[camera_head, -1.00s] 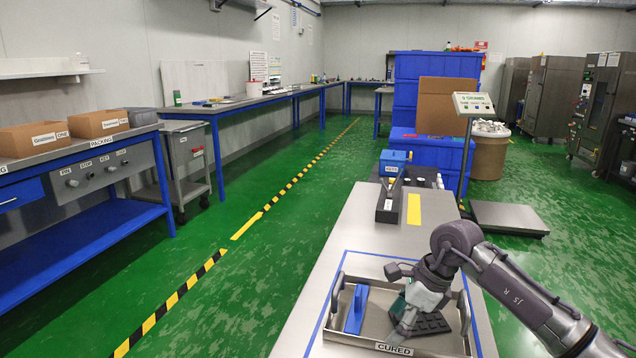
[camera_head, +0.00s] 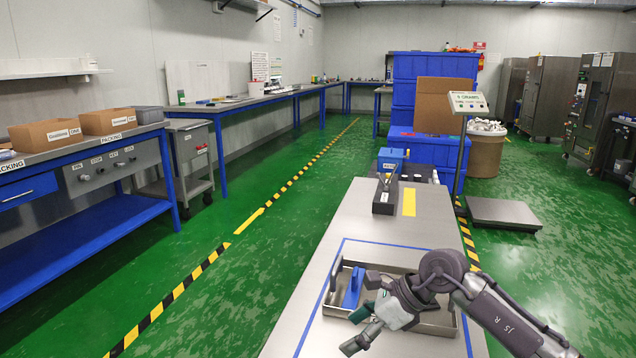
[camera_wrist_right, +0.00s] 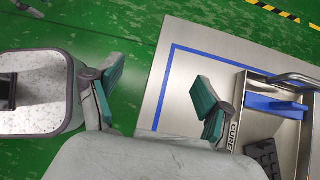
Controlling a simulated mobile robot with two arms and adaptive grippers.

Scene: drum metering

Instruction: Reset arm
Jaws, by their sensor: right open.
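My right gripper (camera_head: 364,312) is open and empty, raised at the near left side of the metal tray (camera_head: 446,325). In the right wrist view my gripper (camera_wrist_right: 158,100) has its two teal-padded fingers spread wide, with nothing between them. The tray, with a label reading CURED (camera_wrist_right: 231,136), stands on the steel table inside a blue outline. A blue upright piece (camera_head: 352,287) is in its left part. A black gridded block (camera_wrist_right: 262,153) lies in the tray in the wrist view; in the head view my gripper and arm hide it. My left gripper is out of view.
The steel table (camera_head: 408,229) has a black holder (camera_head: 386,196) and a yellow strip (camera_head: 409,202) at its far end. A scale on a post (camera_head: 468,103) and blue crates (camera_head: 435,67) stand beyond. Green floor lies open left of the table.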

